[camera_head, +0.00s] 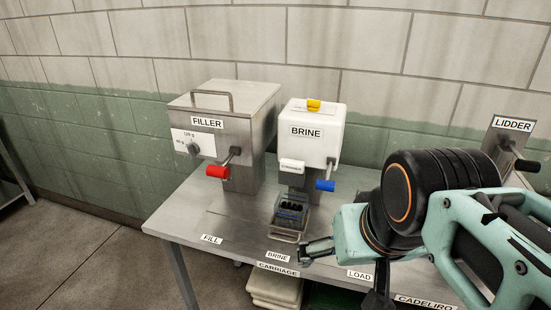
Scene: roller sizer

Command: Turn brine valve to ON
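The white brine unit (328,117) stands on the steel table behind a small carriage. A blue lever handle (325,185) sticks out low on its front right, and a yellow knob (314,105) sits on top. A small white tag or handle (291,166) is at its front left, its lettering too small to read. I cannot tell which part is the brine valve or read its ON mark. My gripper (320,247) is low at the right front of the carriage, below and apart from the blue handle. My arm partly hides it, and its opening is unclear.
The carriage (290,236) holds dark items in front of the brine unit. The steel filler (240,112) with a red handle (217,171) stands left. A lidder (507,140) stands at the right behind my arm. Bare tabletop (190,205) shows at the left.

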